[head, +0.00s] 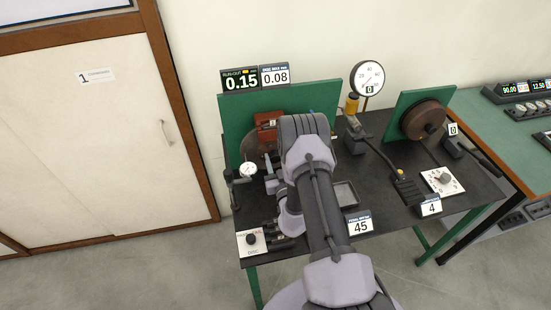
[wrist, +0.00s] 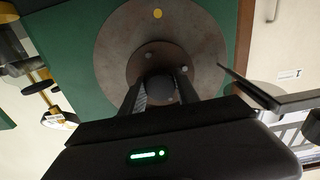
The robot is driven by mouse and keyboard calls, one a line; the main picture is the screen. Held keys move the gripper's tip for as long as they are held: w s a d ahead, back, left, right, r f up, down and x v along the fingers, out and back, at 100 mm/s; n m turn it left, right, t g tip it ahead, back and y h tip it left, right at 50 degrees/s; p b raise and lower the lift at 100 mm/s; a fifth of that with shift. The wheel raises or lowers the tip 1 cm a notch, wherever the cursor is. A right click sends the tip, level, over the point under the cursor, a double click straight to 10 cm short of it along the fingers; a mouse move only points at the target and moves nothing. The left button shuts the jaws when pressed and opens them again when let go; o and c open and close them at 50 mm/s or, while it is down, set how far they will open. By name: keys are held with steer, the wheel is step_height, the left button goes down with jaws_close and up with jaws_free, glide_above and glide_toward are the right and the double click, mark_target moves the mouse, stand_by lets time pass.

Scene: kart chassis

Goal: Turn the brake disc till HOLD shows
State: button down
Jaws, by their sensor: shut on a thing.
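The brake disc (wrist: 205,50) is a brownish-grey round plate on a green board, facing me in the wrist view, with a yellow dot near its top edge. My gripper (wrist: 158,88) is shut on the dark hub at the disc's centre, one finger on each side. In the head view my arm hides the gripper and most of the disc; a grey sliver shows (head: 250,147) below the red caliper (head: 268,128). The run-out display (head: 240,79) reads 0.15, with a small yellow mark too small to read. The card beside it (head: 275,76) reads 0.08.
A dial gauge (head: 248,169) on a stand is left of the disc. A disc knob panel (head: 251,240) sits at the bench's front left. A tray (head: 345,193), a pedal (head: 406,189) and a second green board with a brown drum (head: 423,119) are to the right.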

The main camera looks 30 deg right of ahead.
steer(key=shift+m, duration=1)
steer(key=c, duration=0.9)
jaws_free()
